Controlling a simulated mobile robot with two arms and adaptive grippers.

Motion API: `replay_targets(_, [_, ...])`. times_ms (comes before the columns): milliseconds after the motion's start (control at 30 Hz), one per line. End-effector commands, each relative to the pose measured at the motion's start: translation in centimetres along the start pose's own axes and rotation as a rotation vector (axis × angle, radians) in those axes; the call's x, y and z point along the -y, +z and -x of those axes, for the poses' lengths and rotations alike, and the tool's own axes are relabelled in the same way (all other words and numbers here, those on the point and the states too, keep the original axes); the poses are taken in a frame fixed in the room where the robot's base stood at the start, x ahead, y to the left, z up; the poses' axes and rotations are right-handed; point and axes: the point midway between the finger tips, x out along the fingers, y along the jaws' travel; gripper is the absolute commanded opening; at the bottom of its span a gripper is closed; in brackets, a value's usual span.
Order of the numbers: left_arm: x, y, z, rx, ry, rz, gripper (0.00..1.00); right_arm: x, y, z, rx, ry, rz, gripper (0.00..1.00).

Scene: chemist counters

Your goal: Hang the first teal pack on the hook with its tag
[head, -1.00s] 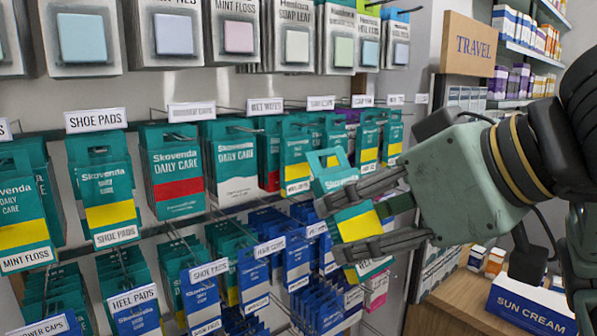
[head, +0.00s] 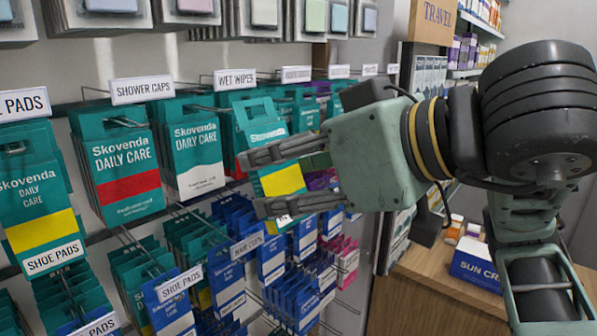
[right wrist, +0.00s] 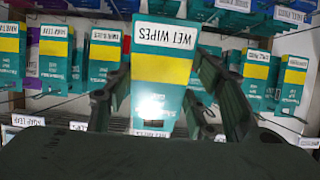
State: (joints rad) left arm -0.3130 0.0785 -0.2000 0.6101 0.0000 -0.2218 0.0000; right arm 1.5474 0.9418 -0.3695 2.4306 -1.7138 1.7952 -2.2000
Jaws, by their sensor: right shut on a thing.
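My right gripper (head: 256,184) is shut on a teal pack (head: 262,118) with a yellow band and a white label. In the right wrist view the held pack (right wrist: 162,95) appears upside down between the fingers, and its label reads WET WIPES. A hook tag reading WET WIPES (head: 235,79) is just above and left of the held pack in the head view. The pack is in front of the hanging row; whether it touches the hook cannot be told. The fingers cover part of it. My left gripper is not in view.
Teal packs with a red band (head: 125,180) and with a white band (head: 196,160) hang left of the gripper. Blue packs (head: 271,258) hang below. A SUN CREAM box (head: 474,267) stands on the wooden counter (head: 425,272) at the right.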

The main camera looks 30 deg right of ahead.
Motion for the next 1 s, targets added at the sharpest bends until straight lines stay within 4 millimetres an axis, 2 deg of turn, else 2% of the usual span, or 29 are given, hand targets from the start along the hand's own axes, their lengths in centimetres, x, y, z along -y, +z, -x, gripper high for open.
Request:
replay_targets(400, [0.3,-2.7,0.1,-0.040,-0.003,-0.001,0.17,0.0,-0.8,-2.4,0.001,-0.002,-0.001,0.27])
replay_targets(1000, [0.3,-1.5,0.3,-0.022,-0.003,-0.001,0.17,0.1,-2.2,-5.8,0.001,-0.003,-0.001,0.27])
